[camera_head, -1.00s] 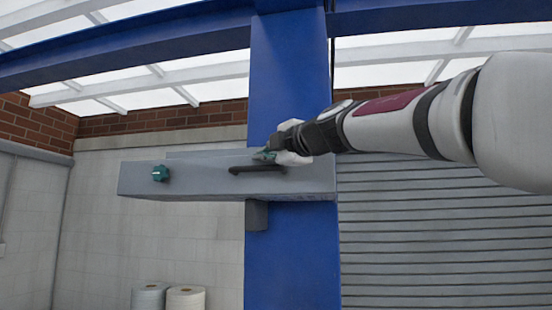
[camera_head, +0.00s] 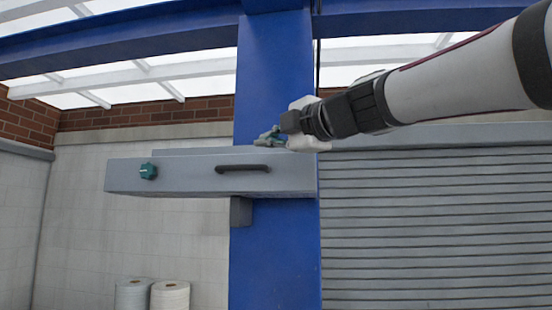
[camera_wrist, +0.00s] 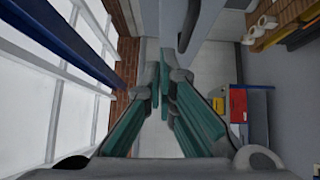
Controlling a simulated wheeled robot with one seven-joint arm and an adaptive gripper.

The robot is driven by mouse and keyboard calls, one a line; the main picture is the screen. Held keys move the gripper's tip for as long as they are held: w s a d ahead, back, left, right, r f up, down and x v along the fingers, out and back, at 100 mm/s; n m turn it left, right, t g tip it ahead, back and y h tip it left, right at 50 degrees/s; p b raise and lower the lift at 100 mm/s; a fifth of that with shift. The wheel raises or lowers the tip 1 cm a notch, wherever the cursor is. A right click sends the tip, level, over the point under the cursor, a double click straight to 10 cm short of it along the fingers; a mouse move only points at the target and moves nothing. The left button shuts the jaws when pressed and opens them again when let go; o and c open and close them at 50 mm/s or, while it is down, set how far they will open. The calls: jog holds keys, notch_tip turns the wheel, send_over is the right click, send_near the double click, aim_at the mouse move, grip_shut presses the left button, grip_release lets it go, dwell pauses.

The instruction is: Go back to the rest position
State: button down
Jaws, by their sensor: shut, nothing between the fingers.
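My gripper (camera_head: 268,138) is in the head view, just above and in front of the top edge of the grey box-like beam. Its teal fingers are together with nothing between them. In the wrist view the gripper (camera_wrist: 163,85) points along the grey surface, its teal fingers close together. The grey beam (camera_head: 200,182) is fixed across the blue column (camera_head: 275,245). It bears a black handle (camera_head: 243,168) and a teal knob (camera_head: 148,171). The gripper is apart from the handle.
Two white film rolls (camera_head: 170,296) stand at the lower left. A grey roller shutter (camera_head: 430,225) fills the right side. In the wrist view, a red box (camera_wrist: 238,105) and shelves with rolls (camera_wrist: 265,28) show at right. Free air lies left of the column.

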jog(key=shift+s+d, duration=0.2)
jog(key=shift+d, duration=0.05)
jog(key=s+d+f+m+t+h, duration=0.1)
jog(key=d+f+m+t+h, duration=0.2)
jog(key=d+m+t+h, duration=0.6)
jog(key=s+d+f+m+g+h, duration=0.4)
jog(key=d+f+m+g+h, duration=0.15)
jog(key=d+f+m, duration=0.6)
jog(key=s+d+f+m+g, duration=0.2)
jog(key=s+d+f+g, duration=0.15)
jog(key=f, duration=0.35)
jog(key=s+d+f+m+g, duration=0.1)
jog(key=s+d+f+g, duration=0.15)
jog(key=s+f, duration=0.4)
jog(key=s+a+f+m+g+y, duration=0.1)
jog(key=s+f+g, duration=0.1)
jog(key=s+f, duration=0.3)
jog(key=s+a+f+m+g+y, duration=0.1)
jog(key=s+a+f+m+g, duration=0.1)
jog(key=s+f, duration=0.4)
notch_tip(320, 180, down, 6)
jog(key=shift+s+a+r+g, duration=0.15)
jog(key=shift+s+g, duration=0.05)
jog(key=shift+g, duration=0.65)
